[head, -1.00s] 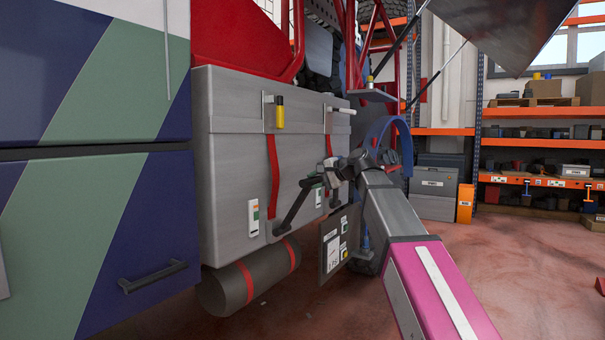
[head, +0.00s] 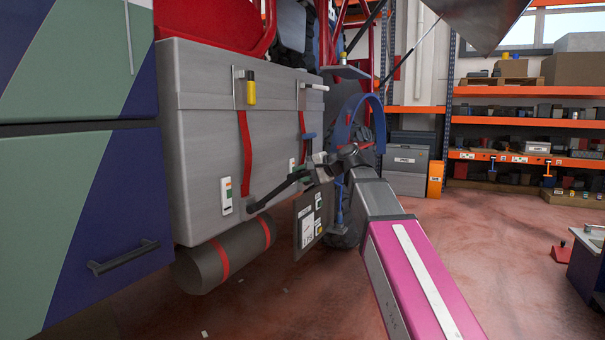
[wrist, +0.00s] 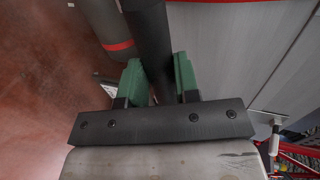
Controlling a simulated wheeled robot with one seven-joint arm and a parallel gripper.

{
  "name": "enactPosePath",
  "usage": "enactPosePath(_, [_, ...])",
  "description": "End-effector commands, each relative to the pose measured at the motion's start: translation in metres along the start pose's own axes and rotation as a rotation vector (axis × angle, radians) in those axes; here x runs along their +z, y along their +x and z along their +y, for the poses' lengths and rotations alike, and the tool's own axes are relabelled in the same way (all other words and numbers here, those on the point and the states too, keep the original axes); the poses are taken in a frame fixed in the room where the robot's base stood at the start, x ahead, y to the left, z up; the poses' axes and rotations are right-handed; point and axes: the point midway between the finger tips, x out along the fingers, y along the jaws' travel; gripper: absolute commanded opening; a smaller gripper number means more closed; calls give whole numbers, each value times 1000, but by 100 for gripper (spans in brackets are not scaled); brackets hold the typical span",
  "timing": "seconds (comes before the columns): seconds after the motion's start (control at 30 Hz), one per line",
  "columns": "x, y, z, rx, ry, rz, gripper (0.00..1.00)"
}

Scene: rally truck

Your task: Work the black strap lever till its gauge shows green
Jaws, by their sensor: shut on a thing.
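The black strap lever (head: 277,191) sticks out from the lower front of the grey box, at the foot of a red strap (head: 245,150). My gripper (head: 312,172) is shut on the lever's outer end. In the wrist view the green finger pads of my gripper (wrist: 160,80) stand either side of the dark lever bar (wrist: 150,35). A small white gauge (head: 226,196) with a green patch is on the box left of the lever's base. Its reading is too small to tell. A second similar gauge (head: 291,168) is partly hidden behind the lever and gripper.
A yellow-handled latch (head: 250,90) and a white-handled one (head: 313,86) are above; a blue handle (head: 308,136) is on the second strap. A dark roll (head: 220,258) hangs below the box. A dark panel (head: 309,220) stands close under my gripper.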

Motion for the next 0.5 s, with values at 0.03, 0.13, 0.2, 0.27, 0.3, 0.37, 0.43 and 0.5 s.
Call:
enactPosePath(0.03, [1,2,2,7,-1,-4,0])
enactPosePath(0.13, [1,2,2,6,-1,-4,0])
enactPosePath(0.2, [1,2,1,6,0,-4,52])
enactPosePath(0.27, [0,2,1,4,0,-3,55])
enactPosePath(0.3, [0,1,1,4,0,-3,55])
enactPosePath(0.37, [0,1,0,3,0,-3,55])
enactPosePath(0.43, [0,1,0,2,0,-2,55])
enactPosePath(0.5, [0,0,0,2,0,-2,55])
